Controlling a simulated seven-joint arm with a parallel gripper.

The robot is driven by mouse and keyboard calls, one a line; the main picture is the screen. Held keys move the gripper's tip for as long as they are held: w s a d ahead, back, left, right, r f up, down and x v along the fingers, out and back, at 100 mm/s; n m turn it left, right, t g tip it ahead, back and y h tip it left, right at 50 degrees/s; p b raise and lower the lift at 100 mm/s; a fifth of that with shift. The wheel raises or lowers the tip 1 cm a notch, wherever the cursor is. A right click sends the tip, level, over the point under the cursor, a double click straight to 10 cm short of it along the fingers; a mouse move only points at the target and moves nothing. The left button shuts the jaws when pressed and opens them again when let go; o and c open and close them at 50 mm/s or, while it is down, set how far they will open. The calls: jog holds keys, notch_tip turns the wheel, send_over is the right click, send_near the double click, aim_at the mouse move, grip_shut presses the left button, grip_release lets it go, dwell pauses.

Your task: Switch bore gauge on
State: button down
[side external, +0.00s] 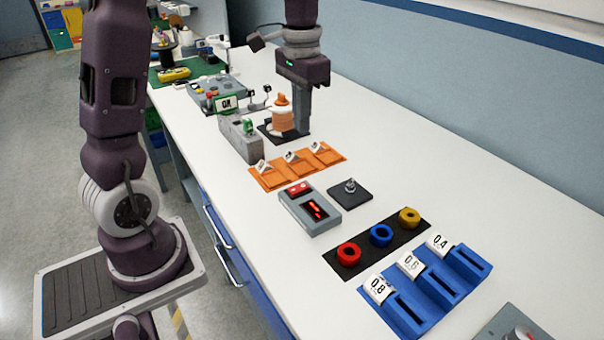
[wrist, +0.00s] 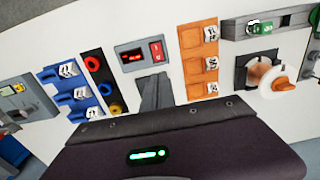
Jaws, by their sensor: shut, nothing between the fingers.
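A grey box (side external: 310,208) with a dark display showing red marks and a red switch (side external: 298,188) at one end lies flat mid-table; it seems to be the bore gauge. In the wrist view the box (wrist: 142,54) lies just beyond my fingertips, with its red switch (wrist: 157,51) at the right end. The marks are too small to read, and the switch's position cannot be told. My gripper (side external: 301,122) is shut and empty, pointing down beside the orange spool, away from the box. It also shows in the wrist view (wrist: 154,80).
A dark pad with a metal peg (side external: 350,189) sits beside the box. Orange trays (side external: 296,166), an orange-topped spool (side external: 282,115), a black strip of coloured rings (side external: 381,236) and blue numbered holders (side external: 428,290) stand around. White table shows between them.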

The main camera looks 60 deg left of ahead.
aim_at(301, 185)
notch_tip(301, 185, down, 14)
dwell(0.6)
jog(key=shift+f, duration=0.15)
dwell(0.3)
jog(key=shift+s, duration=0.15)
jog(key=shift+s+r, duration=0.2)
jog(key=shift+s, duration=0.4)
jog(key=shift+r, duration=0.1)
